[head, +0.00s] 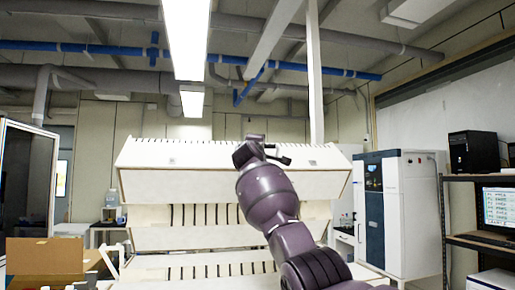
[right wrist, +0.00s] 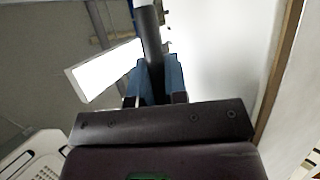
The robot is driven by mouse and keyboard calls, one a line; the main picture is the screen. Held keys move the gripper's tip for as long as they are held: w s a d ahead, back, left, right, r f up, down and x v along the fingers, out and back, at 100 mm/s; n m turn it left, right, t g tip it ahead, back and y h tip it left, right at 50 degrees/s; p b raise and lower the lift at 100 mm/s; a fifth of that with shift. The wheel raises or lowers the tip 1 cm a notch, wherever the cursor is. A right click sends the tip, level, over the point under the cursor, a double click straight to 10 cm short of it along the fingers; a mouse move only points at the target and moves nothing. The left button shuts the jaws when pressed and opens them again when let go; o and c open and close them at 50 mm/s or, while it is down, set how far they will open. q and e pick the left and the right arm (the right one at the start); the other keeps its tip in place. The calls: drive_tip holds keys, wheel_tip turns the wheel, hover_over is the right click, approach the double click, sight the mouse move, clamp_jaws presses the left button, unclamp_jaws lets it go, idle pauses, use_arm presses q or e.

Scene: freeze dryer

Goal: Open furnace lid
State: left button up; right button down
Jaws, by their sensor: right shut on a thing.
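My right arm rises in front of a large white slotted structure (head: 150,187) in the head view. My right gripper (right wrist: 157,75) points upward, and its blue fingers are shut on a dark round bar (right wrist: 149,38) in the right wrist view. In the head view the gripper end (head: 268,153) is small and dark, in front of the top edge of the white structure. I cannot tell which part is the furnace lid, or what the bar is fixed to. My left gripper is in neither view.
A white and dark-blue cabinet (head: 395,215) stands at the right, beside a shelf (head: 485,241) with a monitor (head: 498,207) and a black box (head: 473,152). Cardboard boxes (head: 45,258) are at the lower left. Pipes and lights run overhead.

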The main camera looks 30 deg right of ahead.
drive_tip(key=c, duration=1.3)
unclamp_jaws()
drive_tip(key=shift+f, duration=0.1)
drive_tip(key=shift+o, duration=0.7)
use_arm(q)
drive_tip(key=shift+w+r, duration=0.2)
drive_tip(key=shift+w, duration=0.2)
use_arm(e)
drive_tip(key=shift+s+a, duration=0.1)
drive_tip(key=shift+s+a+f+b, duration=0.2)
drive_tip(key=shift+s+a+b, duration=0.1)
drive_tip(key=shift+s+b, duration=0.1)
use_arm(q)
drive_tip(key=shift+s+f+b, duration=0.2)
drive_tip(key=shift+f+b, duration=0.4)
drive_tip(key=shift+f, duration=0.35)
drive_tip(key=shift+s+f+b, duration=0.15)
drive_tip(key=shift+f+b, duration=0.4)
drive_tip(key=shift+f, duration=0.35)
use_arm(e)
drive_tip(key=v, duration=0.9)
drive_tip(key=shift+s, duration=0.2)
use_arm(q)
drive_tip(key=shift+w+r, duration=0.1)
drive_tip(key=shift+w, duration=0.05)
use_arm(e)
drive_tip(key=shift+a, duration=0.1)
